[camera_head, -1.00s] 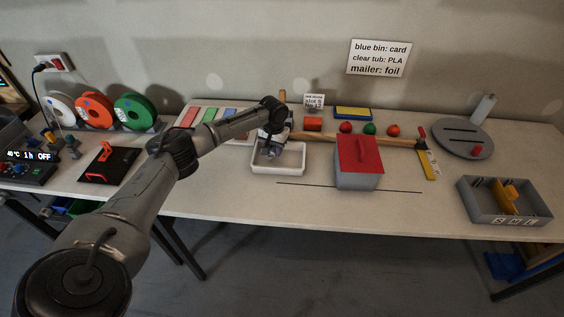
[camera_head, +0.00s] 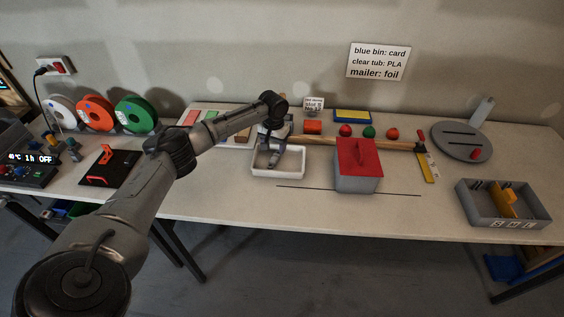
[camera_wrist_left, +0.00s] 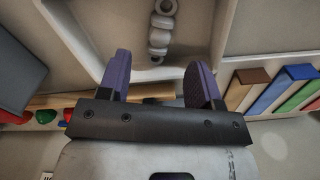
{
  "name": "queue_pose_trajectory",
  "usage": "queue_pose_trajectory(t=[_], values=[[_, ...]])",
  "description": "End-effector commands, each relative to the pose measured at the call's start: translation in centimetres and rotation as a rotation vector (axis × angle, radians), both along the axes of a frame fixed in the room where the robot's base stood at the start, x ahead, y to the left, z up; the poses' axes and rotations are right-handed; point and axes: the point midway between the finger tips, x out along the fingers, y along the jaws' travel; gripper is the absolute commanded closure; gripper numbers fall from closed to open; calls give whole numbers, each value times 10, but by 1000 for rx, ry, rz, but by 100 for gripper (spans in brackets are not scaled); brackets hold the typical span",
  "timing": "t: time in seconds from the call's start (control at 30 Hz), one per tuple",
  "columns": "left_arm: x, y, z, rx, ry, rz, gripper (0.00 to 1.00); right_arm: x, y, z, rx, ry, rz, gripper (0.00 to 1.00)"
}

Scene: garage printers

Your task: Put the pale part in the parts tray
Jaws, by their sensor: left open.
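My left gripper (camera_head: 272,164) reaches down into a white shallow tray (camera_head: 277,176) on the workbench. In the left wrist view its two purple fingers (camera_wrist_left: 158,70) are apart, with nothing gripped between them. The pale part (camera_wrist_left: 159,32), a whitish piece of rounded, ring-like sections, lies inside the white tray just beyond the fingertips, apart from them. In the head view the pale part cannot be made out behind the gripper. My right gripper is not in view.
A grey box with a red lid (camera_head: 359,158) stands right of the tray. A hammer (camera_head: 400,143) lies behind it. A grey divided bin (camera_head: 478,207) is at the far right. The front bench strip is mostly clear.

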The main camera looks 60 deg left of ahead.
Motion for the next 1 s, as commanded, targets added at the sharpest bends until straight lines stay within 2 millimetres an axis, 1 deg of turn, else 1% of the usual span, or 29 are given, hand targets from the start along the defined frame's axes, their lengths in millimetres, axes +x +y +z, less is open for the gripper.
queue_pose_trajectory(t=[0.03,0.2,0.4,0.5,0.7,1.0], values=[[1,0,14,0,-4,-1,41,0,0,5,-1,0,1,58],[1,0,49,1,-4,0,41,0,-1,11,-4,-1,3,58],[0,0,81,1,-3,0,41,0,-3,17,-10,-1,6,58],[0,0,92,0,-2,0,41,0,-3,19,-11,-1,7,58],[0,0,103,0,0,0,41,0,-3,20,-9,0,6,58],[0,0,105,1,-1,0,41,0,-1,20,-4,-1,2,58]])
